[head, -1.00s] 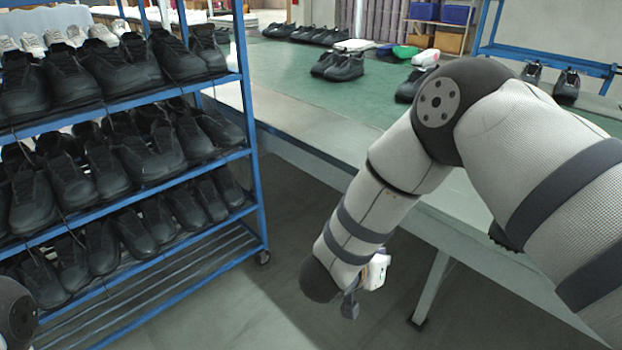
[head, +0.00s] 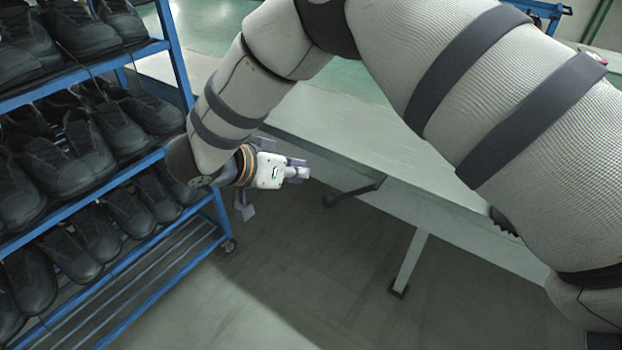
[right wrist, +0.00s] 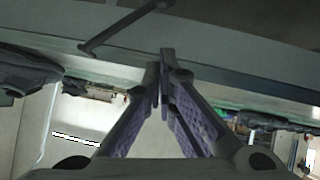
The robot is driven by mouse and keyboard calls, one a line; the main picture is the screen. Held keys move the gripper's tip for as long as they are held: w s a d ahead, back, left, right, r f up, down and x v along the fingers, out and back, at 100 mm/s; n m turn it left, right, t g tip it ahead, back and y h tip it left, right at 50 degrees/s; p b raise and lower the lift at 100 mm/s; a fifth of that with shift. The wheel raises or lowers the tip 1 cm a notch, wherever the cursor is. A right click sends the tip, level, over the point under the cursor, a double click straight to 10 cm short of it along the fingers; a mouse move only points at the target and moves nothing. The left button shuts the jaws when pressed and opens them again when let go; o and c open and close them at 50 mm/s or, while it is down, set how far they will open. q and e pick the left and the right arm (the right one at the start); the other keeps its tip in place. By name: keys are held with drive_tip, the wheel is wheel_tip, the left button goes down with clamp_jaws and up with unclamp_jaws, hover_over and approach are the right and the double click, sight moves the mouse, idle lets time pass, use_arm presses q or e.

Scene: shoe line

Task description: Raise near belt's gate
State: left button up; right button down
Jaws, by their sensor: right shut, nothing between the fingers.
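The near belt (head: 340,130) is a long pale frame with a green top running behind my right arm. My right gripper (head: 303,171) is shut and empty, beside the belt's side below its edge. In the right wrist view its purple-padded fingers (right wrist: 164,75) meet at the tips. A dark bar with a rounded end (head: 357,191) shows under the belt edge, just right of the fingertips; a similar bar (right wrist: 120,27) shows in the wrist view, apart from the fingers. I cannot make out a gate for certain. My left gripper is out of view.
A blue rack (head: 180,60) of black shoes stands at the left, close to my right wrist. A belt leg (head: 411,262) stands on the floor. The grey floor (head: 300,300) between rack and belt is clear.

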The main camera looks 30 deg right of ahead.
drive_tip(key=s+a+f+x, duration=0.1)
drive_tip(key=f+x, duration=0.1)
drive_tip(key=x, duration=0.9)
drive_tip(key=shift+f+b, duration=0.2)
drive_tip(key=shift+b, duration=0.1)
drive_tip(key=shift+s, duration=0.1)
